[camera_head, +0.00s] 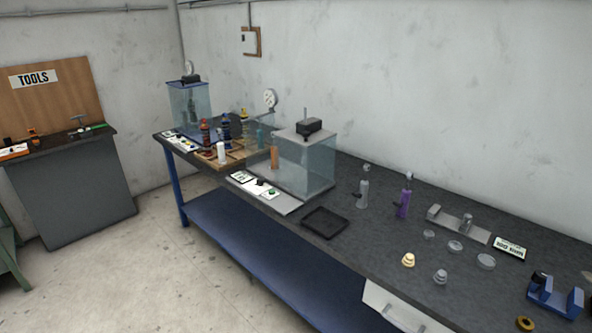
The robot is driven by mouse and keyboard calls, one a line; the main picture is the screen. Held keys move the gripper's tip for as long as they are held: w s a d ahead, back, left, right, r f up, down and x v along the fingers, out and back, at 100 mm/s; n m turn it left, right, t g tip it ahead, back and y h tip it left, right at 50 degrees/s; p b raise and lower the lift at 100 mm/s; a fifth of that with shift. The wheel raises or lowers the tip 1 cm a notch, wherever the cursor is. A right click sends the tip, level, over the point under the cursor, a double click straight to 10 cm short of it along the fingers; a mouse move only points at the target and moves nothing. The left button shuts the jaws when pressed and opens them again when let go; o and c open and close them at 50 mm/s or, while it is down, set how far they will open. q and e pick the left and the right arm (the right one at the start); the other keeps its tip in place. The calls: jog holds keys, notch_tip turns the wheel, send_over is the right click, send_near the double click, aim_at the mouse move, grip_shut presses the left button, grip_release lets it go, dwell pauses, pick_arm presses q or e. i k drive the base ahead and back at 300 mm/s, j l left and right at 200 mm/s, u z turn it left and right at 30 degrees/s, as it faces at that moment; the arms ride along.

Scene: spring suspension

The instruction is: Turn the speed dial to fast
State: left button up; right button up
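A grey machine with a clear box (312,172) stands on the long dark workbench. A light control panel (280,206) sits at its front edge. On the panel are a small black knob (260,182), a green button (271,191) and a white label plate (242,177). The knob may be the speed dial; its pointer and markings are too small to read. A second, blue-framed machine (190,105) at the far end has a similar panel (181,142), with details too small to tell. Neither of my grippers shows in the view.
A wooden rack (236,158) with bottles and shock absorbers stands between the machines. A black tray (304,223), two upright dampers (363,188), small dishes (486,261) and metal parts lie to the right. A tool bench (75,190) stands left; the floor between is clear.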

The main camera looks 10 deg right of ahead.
aim_at(260, 181)
jog(key=i+j+z, duration=0.5)
jog(key=i+j, duration=0.6)
jog(key=i+j+z, duration=0.1)
jog(key=j, duration=0.35)
jog(key=i+j, duration=0.3)
